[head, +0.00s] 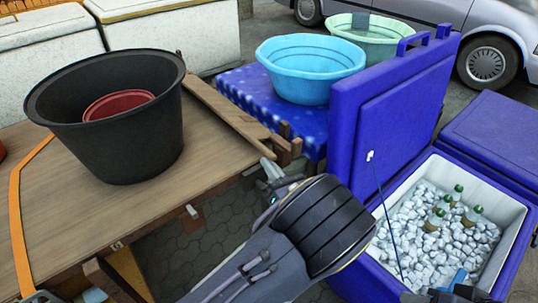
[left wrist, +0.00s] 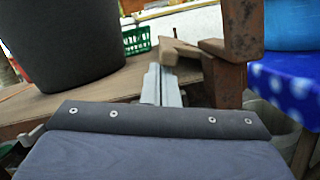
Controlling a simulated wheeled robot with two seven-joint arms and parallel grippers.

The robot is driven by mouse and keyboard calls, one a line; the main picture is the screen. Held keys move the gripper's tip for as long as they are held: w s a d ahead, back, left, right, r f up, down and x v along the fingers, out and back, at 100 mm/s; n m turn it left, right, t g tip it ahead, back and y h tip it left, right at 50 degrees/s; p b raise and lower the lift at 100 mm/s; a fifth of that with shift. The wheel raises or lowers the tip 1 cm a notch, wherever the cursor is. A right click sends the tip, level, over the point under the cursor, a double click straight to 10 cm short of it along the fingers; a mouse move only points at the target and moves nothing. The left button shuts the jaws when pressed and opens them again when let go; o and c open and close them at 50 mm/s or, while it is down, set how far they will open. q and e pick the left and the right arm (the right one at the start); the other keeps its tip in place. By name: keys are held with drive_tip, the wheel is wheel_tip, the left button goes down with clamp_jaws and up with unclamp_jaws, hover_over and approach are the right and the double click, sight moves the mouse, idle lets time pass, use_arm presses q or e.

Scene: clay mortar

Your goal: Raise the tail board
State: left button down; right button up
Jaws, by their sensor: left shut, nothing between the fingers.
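A wooden cart bed (head: 70,195) fills the left of the head view. A narrow wooden board (head: 222,108) lies along its right edge; I cannot tell for sure whether it is the tail board. My left gripper (head: 268,172) is shut and empty at the bed's right edge, close to the board's near end and short brown posts (head: 285,147). In the left wrist view its shut fingers (left wrist: 160,80) point at a wooden piece (left wrist: 178,50) beside a brown post (left wrist: 238,72); contact is unclear.
A black tub (head: 110,130) holding a red bowl (head: 118,104) stands on the bed. A light-blue basin (head: 308,75) sits on a blue-clothed table (head: 238,97). An open blue cooler (head: 385,100) with ice and bottles is at right. A green crate (left wrist: 136,42) shows behind.

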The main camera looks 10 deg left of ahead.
sight(276, 155)
use_arm(q)
drive_tip(key=r+m+p, duration=0.1)
drive_tip(key=m+p, duration=0.1)
drive_tip(key=p, duration=0.1)
drive_tip(key=w+d+r+m+h+p, duration=0.1)
drive_tip(key=r+m+p, duration=0.1)
drive_tip(key=p, duration=0.1)
drive_tip(key=r+m+t+h+p, duration=0.1)
drive_tip(key=r+m+p, duration=0.1)
drive_tip(key=p, duration=0.1)
drive_tip(key=shift+w+d, duration=0.15)
drive_tip(key=shift+w, duration=0.2)
drive_tip(key=shift+w+d+r+m+p, duration=0.35)
drive_tip(key=shift+w+d+m+p, duration=0.2)
drive_tip(key=shift+p, duration=0.6)
drive_tip(key=shift+w, duration=0.1)
